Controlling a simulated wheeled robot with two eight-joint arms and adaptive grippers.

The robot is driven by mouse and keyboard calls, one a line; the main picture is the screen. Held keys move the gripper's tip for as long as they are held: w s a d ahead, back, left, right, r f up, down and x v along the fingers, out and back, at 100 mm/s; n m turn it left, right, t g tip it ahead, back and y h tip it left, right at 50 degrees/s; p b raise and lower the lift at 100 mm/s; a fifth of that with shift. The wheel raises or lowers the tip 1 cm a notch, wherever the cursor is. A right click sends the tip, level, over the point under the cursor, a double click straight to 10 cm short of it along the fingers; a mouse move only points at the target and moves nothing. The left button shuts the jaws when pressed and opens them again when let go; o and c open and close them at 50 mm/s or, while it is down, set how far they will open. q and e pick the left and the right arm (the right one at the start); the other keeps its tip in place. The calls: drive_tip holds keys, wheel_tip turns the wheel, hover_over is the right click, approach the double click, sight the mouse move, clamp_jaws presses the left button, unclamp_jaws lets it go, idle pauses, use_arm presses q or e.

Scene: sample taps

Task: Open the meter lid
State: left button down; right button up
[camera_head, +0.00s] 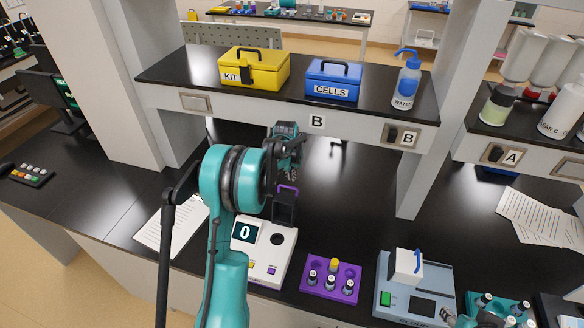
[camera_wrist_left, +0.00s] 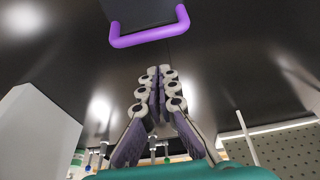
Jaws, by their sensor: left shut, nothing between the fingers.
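The white meter (camera_head: 262,262) stands on the black bench with a display reading 0. Its dark lid (camera_head: 284,212) stands raised at the meter's back edge, with a purple handle (camera_head: 288,188) at the top. The round well (camera_head: 278,239) in the meter's top is uncovered. My left gripper (camera_head: 290,174) is shut and empty, just behind and above the handle. In the left wrist view the shut fingers (camera_wrist_left: 158,72) point toward the purple handle (camera_wrist_left: 150,33), with a gap between them. The dark lid (camera_wrist_left: 138,12) shows beyond it. My arm hides part of the meter's left side.
A purple vial rack (camera_head: 331,288) and a grey-blue device (camera_head: 408,285) stand right of the meter. A shelf above holds a yellow kit box (camera_head: 255,70), a blue cells box (camera_head: 331,80) and a water bottle (camera_head: 407,80). Bench behind the rack is clear.

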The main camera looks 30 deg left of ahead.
use_arm(q)
drive_tip(key=s, duration=0.3)
drive_tip(key=shift+s+d+r, duration=0.1)
drive_tip(key=shift+d+r, duration=0.2)
drive_tip(key=shift+d, duration=0.05)
drive_tip(key=shift+s, duration=0.1)
